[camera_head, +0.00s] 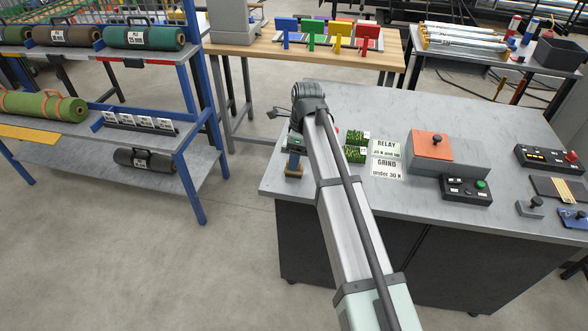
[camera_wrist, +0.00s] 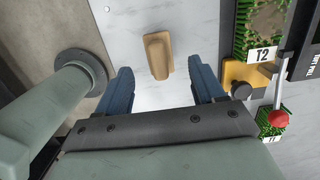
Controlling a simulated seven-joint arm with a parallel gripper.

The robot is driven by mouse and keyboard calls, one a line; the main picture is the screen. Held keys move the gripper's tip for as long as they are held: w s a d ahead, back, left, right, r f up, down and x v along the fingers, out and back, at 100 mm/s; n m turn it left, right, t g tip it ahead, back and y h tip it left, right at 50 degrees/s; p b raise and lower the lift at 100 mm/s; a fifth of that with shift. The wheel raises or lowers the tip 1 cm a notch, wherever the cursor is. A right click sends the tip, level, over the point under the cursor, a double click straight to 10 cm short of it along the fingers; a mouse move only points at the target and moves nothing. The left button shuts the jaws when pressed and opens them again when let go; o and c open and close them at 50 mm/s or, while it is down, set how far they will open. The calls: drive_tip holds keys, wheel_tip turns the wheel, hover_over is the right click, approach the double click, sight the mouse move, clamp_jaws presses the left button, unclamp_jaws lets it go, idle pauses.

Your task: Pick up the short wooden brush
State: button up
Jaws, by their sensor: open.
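The short wooden brush (camera_wrist: 158,55) shows in the wrist view as a small tan block on the grey worktop, a little beyond my fingertips and between their lines. My gripper (camera_wrist: 163,82) is open, with its two blue fingers apart and nothing between them. In the head view my gripper (camera_head: 295,160) hangs at the left edge of the grey workbench (camera_head: 300,187). I cannot make out the brush clearly there.
Right of the gripper are green turf samples (camera_head: 356,154), RELAY and GRIND labels (camera_head: 387,168), and an orange-topped block (camera_head: 432,146). The bench edge lies close on the left.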

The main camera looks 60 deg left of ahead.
drive_tip(key=shift+s+a+f, duration=0.1)
drive_tip(key=shift+s+f, duration=0.05)
drive_tip(key=shift+f, duration=0.7)
drive_tip(key=shift+s+a+f, duration=0.1)
drive_tip(key=shift+f, duration=0.75)
drive_tip(key=shift+s+a+f, duration=0.1)
drive_tip(key=shift+s+f, duration=0.05)
drive_tip(key=shift+f, duration=0.7)
drive_tip(key=shift+c, duration=0.4)
drive_tip(key=c, duration=1.1)
drive_tip(key=shift+r, duration=0.2)
wheel_tip(320, 180, up, 10)
drive_tip(key=shift+f, duration=0.15)
